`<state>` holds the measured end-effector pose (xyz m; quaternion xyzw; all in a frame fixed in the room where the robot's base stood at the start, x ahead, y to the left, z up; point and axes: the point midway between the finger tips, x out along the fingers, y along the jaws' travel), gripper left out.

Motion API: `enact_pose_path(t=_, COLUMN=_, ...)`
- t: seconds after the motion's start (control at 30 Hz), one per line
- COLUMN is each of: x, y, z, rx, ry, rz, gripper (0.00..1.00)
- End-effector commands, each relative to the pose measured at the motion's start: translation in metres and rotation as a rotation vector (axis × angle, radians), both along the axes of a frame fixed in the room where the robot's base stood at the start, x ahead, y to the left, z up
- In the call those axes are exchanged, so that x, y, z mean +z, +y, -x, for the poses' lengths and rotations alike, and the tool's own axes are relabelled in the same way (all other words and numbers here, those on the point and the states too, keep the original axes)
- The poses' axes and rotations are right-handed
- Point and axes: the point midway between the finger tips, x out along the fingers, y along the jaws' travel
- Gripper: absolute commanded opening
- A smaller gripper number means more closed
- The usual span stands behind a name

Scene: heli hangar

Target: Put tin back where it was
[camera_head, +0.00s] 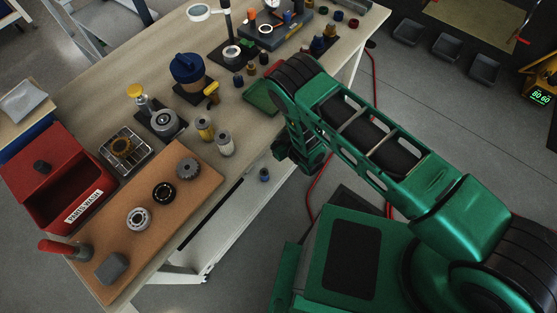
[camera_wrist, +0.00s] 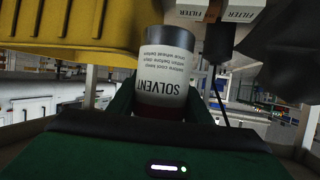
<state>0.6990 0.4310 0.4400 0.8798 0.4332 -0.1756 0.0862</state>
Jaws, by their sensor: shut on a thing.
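The tin (camera_wrist: 167,72) is a cylinder with a white label reading SOLVENT and dark ends. In the wrist view its lettering is upside down. My gripper (camera_wrist: 163,108) is shut on it, with a green finger on each side. In the head view my green arm reaches over the bench's right edge.
The wrist view shows a yellow bin (camera_wrist: 75,30) and filter boxes (camera_wrist: 238,14) close by.

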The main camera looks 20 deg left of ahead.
Motion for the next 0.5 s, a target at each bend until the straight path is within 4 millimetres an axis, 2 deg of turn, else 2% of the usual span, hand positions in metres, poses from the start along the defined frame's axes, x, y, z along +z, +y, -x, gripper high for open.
enact_pose_path(t=0.33, x=-0.004, y=0.001, z=0.000, rx=0.002, ry=0.000, rz=-0.001, gripper=0.16)
enact_pose_path(t=0.5, x=-0.032, y=0.000, z=0.001, rx=0.002, ry=0.001, rz=0.000, gripper=0.16)
